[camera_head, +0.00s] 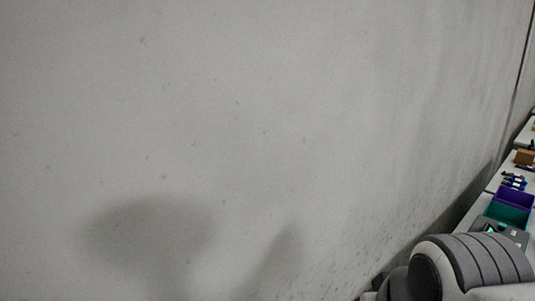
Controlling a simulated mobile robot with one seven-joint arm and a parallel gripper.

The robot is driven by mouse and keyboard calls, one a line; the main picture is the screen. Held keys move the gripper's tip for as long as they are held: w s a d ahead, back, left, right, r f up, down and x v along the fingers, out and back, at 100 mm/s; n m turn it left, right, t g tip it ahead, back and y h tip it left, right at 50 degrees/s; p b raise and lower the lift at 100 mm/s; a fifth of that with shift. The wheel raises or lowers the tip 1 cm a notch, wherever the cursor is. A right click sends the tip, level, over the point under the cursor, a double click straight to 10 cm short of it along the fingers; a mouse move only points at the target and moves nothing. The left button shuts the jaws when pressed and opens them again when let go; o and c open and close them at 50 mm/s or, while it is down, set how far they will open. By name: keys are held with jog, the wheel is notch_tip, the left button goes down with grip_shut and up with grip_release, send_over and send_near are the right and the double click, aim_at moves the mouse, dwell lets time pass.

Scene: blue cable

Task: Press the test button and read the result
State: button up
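No test button can be made out in the head view. A small grey device (499,230) with a tiny green spot on it sits on the table at the lower right, partly hidden behind my arm. I cannot tell whether it bears a button or a readout. A small blue and black item (514,181) lies farther along the table, too small to tell what it is. My gripper does not show; only a thick grey and white part of my arm is in view at the bottom right.
A bare grey wall (250,120) fills most of the view. A pale table (478,212) runs along the right edge. On it stand a teal bin (508,214), a purple bin (514,197) and a brown block (524,158).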

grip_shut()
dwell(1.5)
